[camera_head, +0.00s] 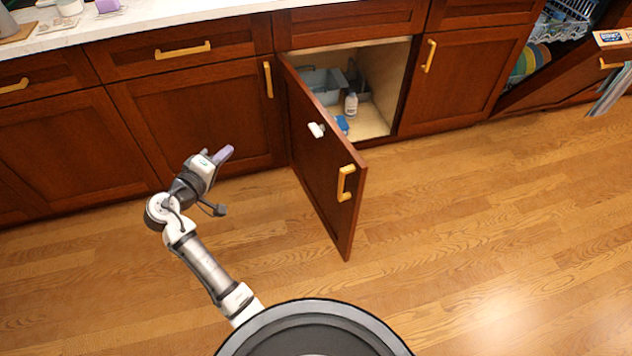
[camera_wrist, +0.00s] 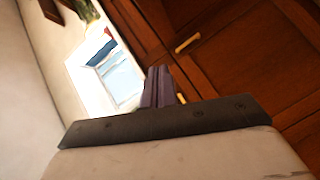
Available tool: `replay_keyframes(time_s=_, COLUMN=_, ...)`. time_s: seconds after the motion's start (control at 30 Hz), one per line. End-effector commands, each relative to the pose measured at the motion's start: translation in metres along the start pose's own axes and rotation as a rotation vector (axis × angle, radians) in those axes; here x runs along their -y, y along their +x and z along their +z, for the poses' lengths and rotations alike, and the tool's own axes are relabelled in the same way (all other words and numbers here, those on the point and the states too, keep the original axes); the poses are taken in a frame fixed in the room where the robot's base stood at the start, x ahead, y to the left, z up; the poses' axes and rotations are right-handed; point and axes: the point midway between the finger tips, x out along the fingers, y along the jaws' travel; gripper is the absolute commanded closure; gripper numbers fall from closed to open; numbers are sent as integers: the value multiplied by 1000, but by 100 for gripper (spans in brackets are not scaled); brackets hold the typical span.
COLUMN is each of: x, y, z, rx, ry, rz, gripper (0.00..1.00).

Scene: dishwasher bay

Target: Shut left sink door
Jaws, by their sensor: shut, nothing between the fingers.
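The left sink door (camera_head: 325,165) is a dark red-brown wood panel. It stands wide open, swung out from the left side of the sink cabinet opening. Its yellow handle (camera_head: 345,183) is near its free end, and a small white piece (camera_head: 316,130) sits on it near the top edge. My gripper (camera_head: 223,154) is to the left of the door, apart from it, in front of a shut cabinet. Its purple fingers are together and empty, and they also show in the wrist view (camera_wrist: 158,88). The door cannot be made out with certainty in the wrist view.
The open sink cabinet (camera_head: 377,120) holds a grey bin (camera_head: 322,82) and a white bottle (camera_head: 351,104). Shut cabinets line the left side under a white counter (camera_head: 150,15). An open dishwasher (camera_head: 560,65) is at the far right. The wood floor (camera_head: 470,240) is clear.

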Motion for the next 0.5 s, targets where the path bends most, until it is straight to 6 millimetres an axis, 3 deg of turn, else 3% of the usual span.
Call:
replay_keyframes(time_s=0.03, x=14, y=11, z=42, rx=144, ry=-83, rz=48, gripper=100)
replay_keyframes(time_s=0.1, x=20, y=16, z=90, rx=322, ry=-175, rz=125, gripper=100)
replay_keyframes(time_s=0.2, x=23, y=13, z=139, rx=506, ry=-265, rz=217, gripper=100)
replay_keyframes(time_s=0.3, x=23, y=6, z=166, rx=612, ry=-313, rz=276, gripper=100)
replay_keyframes(time_s=0.5, x=18, y=10, z=182, rx=661, ry=-332, rz=306, gripper=100)
